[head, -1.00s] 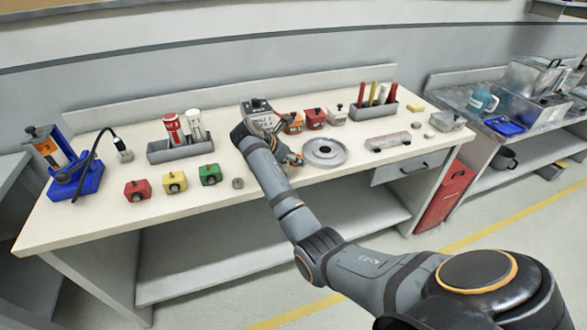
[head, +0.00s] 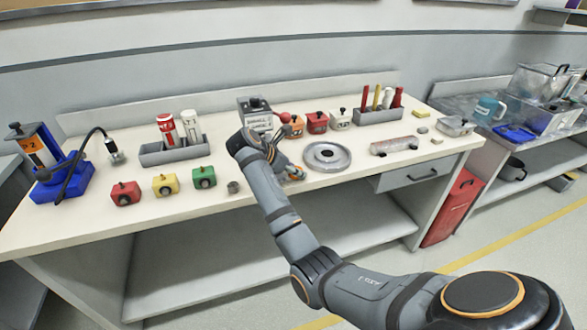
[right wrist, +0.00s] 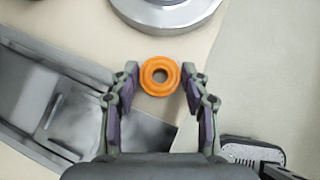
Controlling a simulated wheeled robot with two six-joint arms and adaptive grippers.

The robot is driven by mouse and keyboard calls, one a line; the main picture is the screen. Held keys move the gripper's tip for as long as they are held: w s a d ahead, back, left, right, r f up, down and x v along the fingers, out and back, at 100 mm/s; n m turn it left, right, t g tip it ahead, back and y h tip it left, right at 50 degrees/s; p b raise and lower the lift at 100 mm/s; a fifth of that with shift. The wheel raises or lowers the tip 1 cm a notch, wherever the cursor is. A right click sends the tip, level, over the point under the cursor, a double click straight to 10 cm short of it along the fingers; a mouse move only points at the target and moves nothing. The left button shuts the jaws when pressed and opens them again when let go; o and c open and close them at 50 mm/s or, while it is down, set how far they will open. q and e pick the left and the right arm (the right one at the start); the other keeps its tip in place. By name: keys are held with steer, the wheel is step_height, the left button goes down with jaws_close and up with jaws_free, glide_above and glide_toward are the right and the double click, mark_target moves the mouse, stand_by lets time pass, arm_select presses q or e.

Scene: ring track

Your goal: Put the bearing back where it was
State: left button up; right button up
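The bearing appears to be the orange ring (right wrist: 160,77), lying flat between my right fingertips in the right wrist view. In the head view the right gripper (head: 290,170) points down near the bench's front edge, just left of the round metal disc (head: 326,157). The orange ring is small and partly hidden there. The disc's rim also shows at the top of the right wrist view (right wrist: 172,17). My left gripper is not in view.
A grey machine with a red knob (head: 256,116) stands behind the gripper. Red, yellow and green blocks (head: 164,185) and a small grey nut (head: 233,187) lie left. Several blocks (head: 317,122) and a tool holder (head: 377,116) stand at the back; a metal cylinder (head: 395,145) lies right.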

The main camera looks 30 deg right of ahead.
steer(key=v, duration=1.2)
steer(key=shift+r+p, duration=0.1)
steer(key=shift+p, duration=0.3)
steer(key=shift+a, duration=0.1)
